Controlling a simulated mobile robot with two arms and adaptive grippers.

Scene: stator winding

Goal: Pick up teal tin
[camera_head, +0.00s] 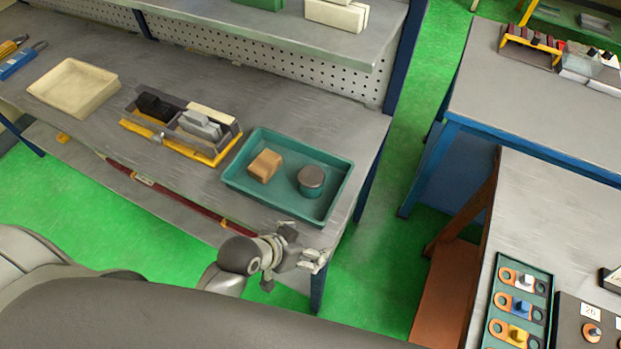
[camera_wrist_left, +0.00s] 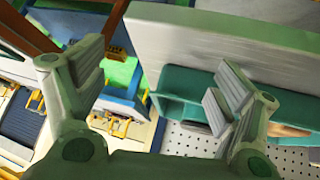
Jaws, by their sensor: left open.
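The teal tin (camera_head: 311,181) is a short round can with a brownish-grey lid. It stands upright in the right part of a teal tray (camera_head: 335,205) on the workbench. My left gripper (camera_head: 318,262) is open and empty, in front of the tray and beyond the bench's front edge. It is apart from the tin. In the left wrist view my left gripper (camera_wrist_left: 160,78) shows its two fingers spread wide, with teal tray surfaces (camera_wrist_left: 185,85) behind them. I cannot make out the tin there. My right gripper is not in view.
A tan block (camera_head: 265,165) lies left of the tin in the tray. A yellow-based organizer (camera_head: 165,134) with dark and grey items and a cream empty tray (camera_head: 73,88) stand further left. A shelf (camera_head: 280,30) overhangs the bench's back. Another table (camera_head: 560,210) stands at right.

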